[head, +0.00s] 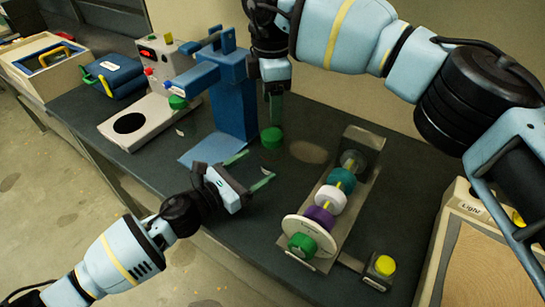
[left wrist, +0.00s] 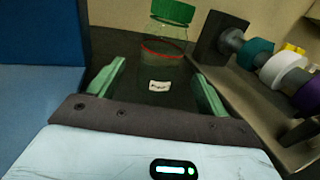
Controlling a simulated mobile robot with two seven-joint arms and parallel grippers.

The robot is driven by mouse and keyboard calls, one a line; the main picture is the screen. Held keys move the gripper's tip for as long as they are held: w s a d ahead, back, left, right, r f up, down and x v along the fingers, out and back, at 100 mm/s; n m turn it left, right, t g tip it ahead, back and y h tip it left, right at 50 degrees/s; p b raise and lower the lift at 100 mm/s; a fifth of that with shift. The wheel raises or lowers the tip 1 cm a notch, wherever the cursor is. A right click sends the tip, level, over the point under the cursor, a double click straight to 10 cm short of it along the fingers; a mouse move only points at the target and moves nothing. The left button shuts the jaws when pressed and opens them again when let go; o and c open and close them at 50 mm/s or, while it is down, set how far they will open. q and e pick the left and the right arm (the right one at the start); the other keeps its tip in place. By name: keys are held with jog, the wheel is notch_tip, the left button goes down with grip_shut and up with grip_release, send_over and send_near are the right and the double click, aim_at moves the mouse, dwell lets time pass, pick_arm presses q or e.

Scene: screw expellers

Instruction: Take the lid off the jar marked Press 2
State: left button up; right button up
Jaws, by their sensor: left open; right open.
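A clear jar (left wrist: 160,62) with a green lid (left wrist: 172,10) stands ahead of my left gripper in the left wrist view. It has a red ring and a small white label (left wrist: 159,86), whose number I cannot read surely. Its lid also shows in the head view (head: 271,138); the clear body is hard to see there. My left gripper (head: 250,170) is open and empty, its green fingers (left wrist: 155,88) level and pointing at the jar from the front, one on either side of the view. My right gripper (head: 275,108) points down just above the lid, open, apparently not touching it.
A blue press (head: 235,105) stands left of the jar. Another green lid (head: 177,102) is farther left, near a grey machine (head: 135,122). A rack with coloured rings (head: 330,197) stands close on the right. A yellow button (head: 384,265) is at the front right.

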aim_at(264, 162)
pick_arm(q)
jog(key=x, duration=0.6)
jog(key=shift+w+d, duration=0.25)
jog(key=shift+d, duration=0.05)
pick_arm(e)
jog(key=shift+w, duration=0.1)
pick_arm(q)
jog(key=c, duration=1.6)
grip_shut()
pick_arm(e)
jog(key=m, duration=0.4)
jog(key=shift+f, duration=0.1)
jog(key=shift+d+f, duration=0.1)
jog(key=shift+f, duration=3.85)
